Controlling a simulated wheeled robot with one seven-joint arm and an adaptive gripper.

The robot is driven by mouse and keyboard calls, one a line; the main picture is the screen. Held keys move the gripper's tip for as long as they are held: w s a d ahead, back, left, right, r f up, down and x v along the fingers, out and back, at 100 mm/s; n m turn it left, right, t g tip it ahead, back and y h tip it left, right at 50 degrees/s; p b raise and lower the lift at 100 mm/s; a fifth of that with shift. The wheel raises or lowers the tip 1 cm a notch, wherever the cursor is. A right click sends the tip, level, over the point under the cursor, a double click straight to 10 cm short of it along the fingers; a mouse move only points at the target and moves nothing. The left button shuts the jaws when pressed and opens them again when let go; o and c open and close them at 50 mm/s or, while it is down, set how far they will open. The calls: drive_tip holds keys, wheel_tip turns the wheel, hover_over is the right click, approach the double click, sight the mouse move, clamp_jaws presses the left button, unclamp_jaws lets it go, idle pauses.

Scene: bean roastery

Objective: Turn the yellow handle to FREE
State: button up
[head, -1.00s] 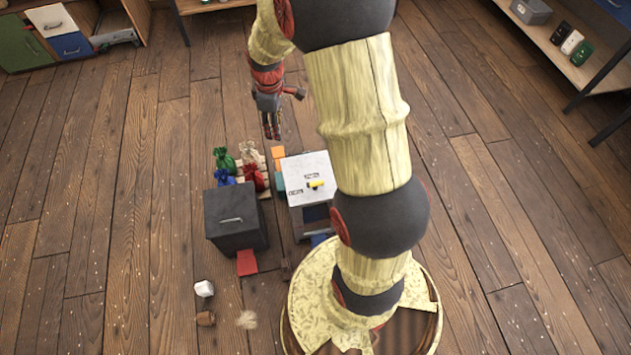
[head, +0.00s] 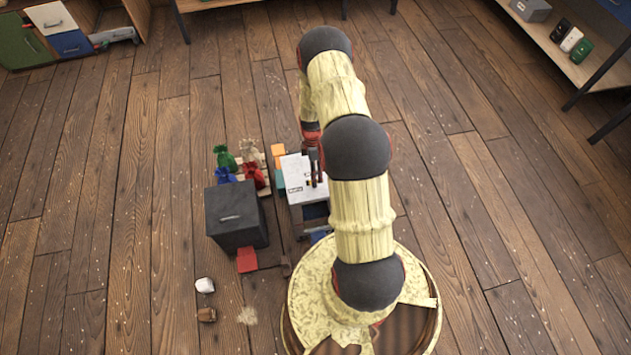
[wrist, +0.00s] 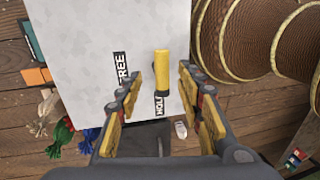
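The yellow handle (wrist: 162,72) sits on top of a white box (wrist: 85,35). In the wrist view it lies lengthwise up the picture, its lower end toward the HOLD label (wrist: 159,106). The FREE label (wrist: 122,67) is to its left. My gripper (wrist: 160,84) is open, with one finger on each side of the handle and gaps showing between. I cannot tell the height of the fingertips over the box top. In the head view my gripper (head: 315,168) is over the white box (head: 293,170), and my arm and fingers largely hide the handle.
A dark grey box (head: 236,217) stands left of the white box. Several coloured bags (head: 226,159) stand behind it. A red piece (head: 247,260), a white item (head: 204,285) and a brown item (head: 207,315) lie on the floor in front. The left floor is clear.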

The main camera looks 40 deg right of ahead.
drive_tip(key=f, duration=0.3)
drive_tip(key=f+b, duration=0.1)
drive_tip(key=f, duration=0.1)
drive_tip(key=shift+s+a, duration=0.25)
drive_tip(key=shift+s, duration=0.15)
drive_tip(key=shift+r, duration=0.1)
drive_tip(key=c, duration=0.3)
clamp_jaws()
